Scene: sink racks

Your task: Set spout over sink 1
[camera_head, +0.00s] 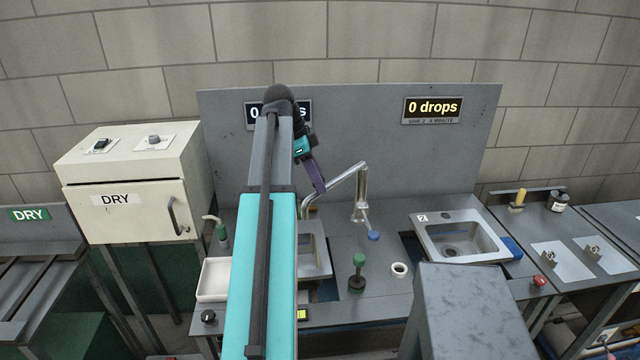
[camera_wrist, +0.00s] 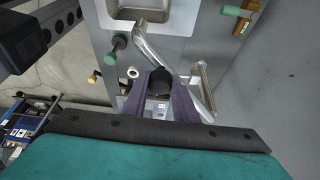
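The silver spout (camera_head: 342,181) rises from a post on the grey counter and slants down to the left, its end near sink 1 (camera_head: 318,252). Sink 1 is largely hidden behind my arm. My gripper (camera_head: 321,189), with purple fingers, hangs close to the spout's left part. In the wrist view the spout (camera_wrist: 157,47) runs behind the fingertips (camera_wrist: 161,77), and a basin (camera_wrist: 140,13) shows at the top. A dark rounded shape fills the space between the tips, so I cannot tell whether they are shut or touch the spout.
Sink 2 (camera_head: 487,228) lies to the right. A white tray (camera_head: 213,270) and the DRY cabinet (camera_head: 125,200) are left. The back panel (camera_head: 400,150) stands close behind.

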